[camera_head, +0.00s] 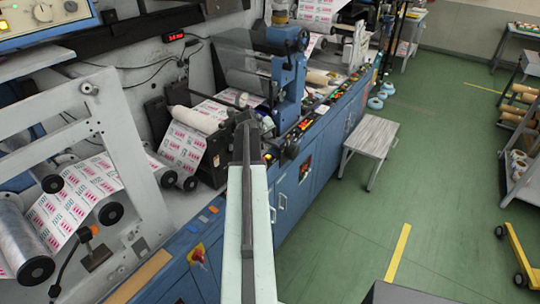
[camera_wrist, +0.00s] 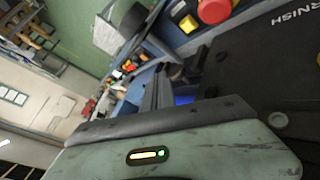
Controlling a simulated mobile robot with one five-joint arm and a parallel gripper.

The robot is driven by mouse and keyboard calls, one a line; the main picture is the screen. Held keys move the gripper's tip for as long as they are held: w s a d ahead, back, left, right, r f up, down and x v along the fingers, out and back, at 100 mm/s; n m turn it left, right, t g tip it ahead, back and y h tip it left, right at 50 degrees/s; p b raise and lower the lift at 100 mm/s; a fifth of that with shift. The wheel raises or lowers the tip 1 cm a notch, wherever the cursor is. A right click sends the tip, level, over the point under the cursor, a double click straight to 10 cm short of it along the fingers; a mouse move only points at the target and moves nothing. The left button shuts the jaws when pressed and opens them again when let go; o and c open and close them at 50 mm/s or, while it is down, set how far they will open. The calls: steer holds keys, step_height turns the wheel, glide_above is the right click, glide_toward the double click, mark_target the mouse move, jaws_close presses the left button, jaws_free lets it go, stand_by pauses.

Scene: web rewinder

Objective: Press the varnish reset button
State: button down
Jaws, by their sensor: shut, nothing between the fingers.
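My gripper (camera_head: 246,125) is at the end of my pale arm in the head view, in front of the blue machine's button rail. It looks shut and empty. In the wrist view my gripper (camera_wrist: 158,92) points away, towards the machine side. A dark panel (camera_wrist: 262,58) at the right of that view carries white lettering cut off to "RNISH". A red mushroom button (camera_wrist: 213,10) and a yellow square (camera_wrist: 188,24) show at the top, apart from the fingers. I cannot tell which button is the varnish reset; no label for it is readable.
The printing machine with its paper web (camera_head: 182,148) runs along the left and back. A grey table (camera_head: 370,137) stands right of it. Shelving (camera_head: 520,130) with rolls is at the far right. The green floor (camera_head: 350,230) between is mostly clear.

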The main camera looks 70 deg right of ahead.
mark_target(267, 157)
step_height(267, 157, down, 9)
steer(key=b, duration=0.8)
steer(key=shift+w+b, duration=0.15)
steer(key=shift+b, duration=0.2)
steer(key=shift+r, duration=0.1)
stand_by(1.1)
steer(key=shift+w+f+b, duration=0.1)
steer(key=shift+f+b, duration=0.25)
steer(key=shift+f, duration=0.05)
steer(key=shift+f+b, duration=0.55)
stand_by(0.5)
steer(key=shift+r, duration=0.2)
steer(key=shift+r+p, duration=0.8)
steer(key=shift+p, duration=0.2)
step_height(267, 157, up, 5)
steer(key=p, duration=0.5)
steer(key=shift+r, duration=0.1)
